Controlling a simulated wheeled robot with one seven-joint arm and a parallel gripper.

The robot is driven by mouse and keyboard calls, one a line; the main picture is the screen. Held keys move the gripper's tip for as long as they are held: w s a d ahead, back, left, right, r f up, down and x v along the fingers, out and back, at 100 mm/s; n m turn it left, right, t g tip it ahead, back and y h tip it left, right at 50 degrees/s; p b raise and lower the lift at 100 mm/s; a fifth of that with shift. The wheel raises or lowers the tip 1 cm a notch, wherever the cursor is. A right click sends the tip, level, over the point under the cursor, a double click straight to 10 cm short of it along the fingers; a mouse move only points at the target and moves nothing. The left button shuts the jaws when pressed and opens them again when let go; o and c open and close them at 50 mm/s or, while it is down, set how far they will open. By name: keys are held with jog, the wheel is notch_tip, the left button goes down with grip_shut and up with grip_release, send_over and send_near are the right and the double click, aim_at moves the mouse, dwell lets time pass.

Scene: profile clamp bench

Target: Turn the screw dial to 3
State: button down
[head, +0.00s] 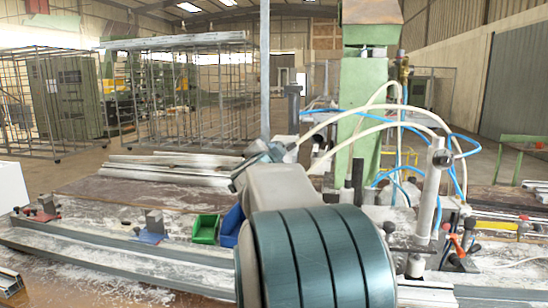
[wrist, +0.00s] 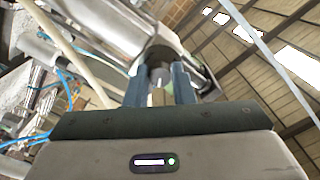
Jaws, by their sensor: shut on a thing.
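In the wrist view, my gripper (wrist: 159,88) has its two blue-grey fingers closed on a small grey round piece, which appears to be the screw dial (wrist: 159,75). Behind it is a large pale metal cylinder with a dark round end (wrist: 160,52). The dial's marks and numbers are too small to read, so its setting cannot be told. In the head view, my arm covers the middle foreground and the gripper (head: 268,153) shows only in part beyond it. The dial is hidden there.
A green machine column (head: 362,120) with white and blue hoses stands behind my arm. A grey upright post (head: 430,195) with clamp levers is at the right. Green (head: 205,229) and blue (head: 231,226) bins sit left of my arm. A long metal profile (head: 120,246) crosses the bench.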

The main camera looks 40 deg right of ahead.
jog(key=shift+f, duration=0.1)
dwell(0.3)
jog(key=c, duration=1.2)
grip_release()
jog(key=shift+c, duration=0.2)
jog(key=v, duration=1.4)
jog(key=shift+b, duration=0.35)
jog(key=shift+d, duration=0.1)
